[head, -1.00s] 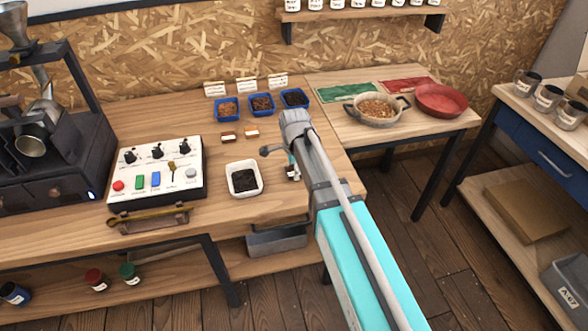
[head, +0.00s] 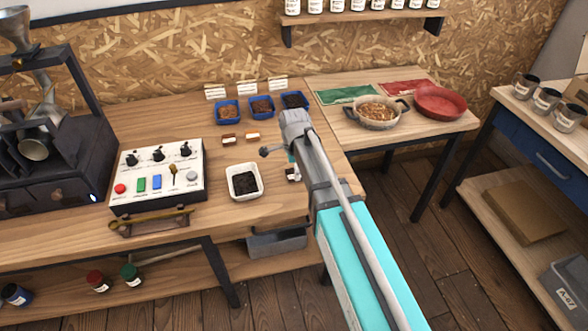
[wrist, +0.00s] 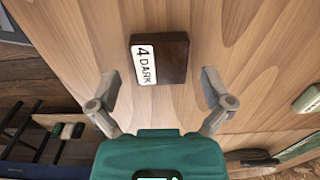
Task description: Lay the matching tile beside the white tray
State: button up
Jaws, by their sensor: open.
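A dark brown tile (wrist: 174,58) with a white label reading "4 DARK" lies on the wooden bench in the wrist view. In the head view it is a small dark piece (head: 291,175), partly hidden by my arm. My gripper (wrist: 161,88) is open above it, one finger to each side, with gaps between fingers and tile. The white tray (head: 247,197) holds dark beans and stands left of that tile. Two other small tiles, one brown (head: 229,139) and one orange-brown (head: 252,136), lie behind the tray.
Three blue trays of beans (head: 227,119) stand at the back below label cards. A control box (head: 157,191) is left of the white tray. A pan (head: 377,125) and a red dish (head: 440,112) stand on the right table. Bench between tray and dark tile looks clear.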

notch_tip(320, 180, up, 11)
jog(key=p, duration=1)
jog(key=shift+p, duration=0.3)
jog(key=shift+d, duration=0.1)
dwell(0.4)
jog(key=s+d+n, duration=0.6)
jog(key=d+n, duration=0.1)
jog(key=d, duration=0.2)
jog(key=s+d+n, duration=0.7)
jog(key=d, duration=0.3)
jog(key=shift+s+d+n, duration=0.15)
jog(key=shift+s+n, duration=0.1)
jog(key=shift+n, duration=0.15)
dwell(0.5)
